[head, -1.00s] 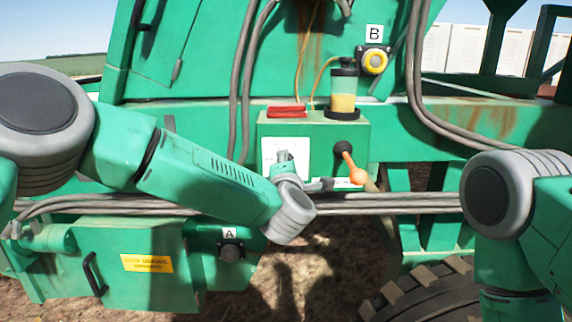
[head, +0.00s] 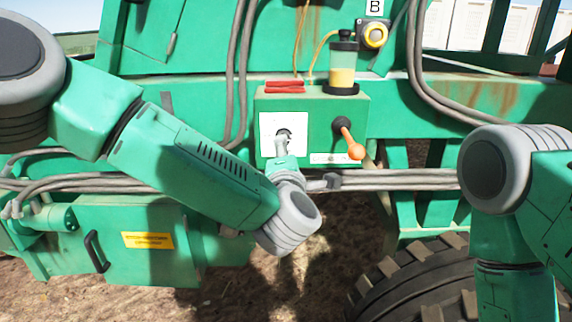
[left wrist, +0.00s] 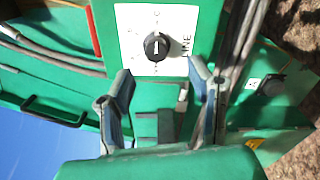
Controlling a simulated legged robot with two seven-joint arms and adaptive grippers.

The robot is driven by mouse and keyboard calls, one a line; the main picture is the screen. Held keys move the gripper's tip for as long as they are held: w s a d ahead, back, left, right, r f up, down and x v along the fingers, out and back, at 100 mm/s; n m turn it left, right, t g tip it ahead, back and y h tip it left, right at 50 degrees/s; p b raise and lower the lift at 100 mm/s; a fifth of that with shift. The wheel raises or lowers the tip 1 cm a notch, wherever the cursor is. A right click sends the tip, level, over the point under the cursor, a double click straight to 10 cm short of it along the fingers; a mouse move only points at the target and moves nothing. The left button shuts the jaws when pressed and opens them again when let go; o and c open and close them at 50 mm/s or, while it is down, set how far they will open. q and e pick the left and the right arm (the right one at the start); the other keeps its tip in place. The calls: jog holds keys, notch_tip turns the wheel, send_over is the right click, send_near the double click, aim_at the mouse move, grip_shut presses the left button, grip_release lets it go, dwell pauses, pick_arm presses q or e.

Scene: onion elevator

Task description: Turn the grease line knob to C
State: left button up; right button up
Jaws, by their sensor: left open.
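The grease line knob (left wrist: 156,46) is a round black dial with a white pointer line, on a white square plate (left wrist: 125,18) in the left wrist view. In the head view the knob (head: 284,132) and plate (head: 268,122) are on the front of a green box, partly covered by my gripper. My left gripper (left wrist: 160,82) is open and empty, its two fingers pointing toward the plate with the knob ahead between them. It looks apart from the knob. My right gripper is out of view.
An orange-tipped lever (head: 356,152) sticks out right of the plate. A grease reservoir (head: 342,75) and a red block (head: 285,87) are on top of the box. Grey hoses (head: 400,180) run across below. A tyre (head: 415,285) is lower right.

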pick_arm(q)
jog(key=shift+s+f, duration=0.1)
jog(key=shift+s, duration=2.05)
jog(key=shift+f, duration=0.1)
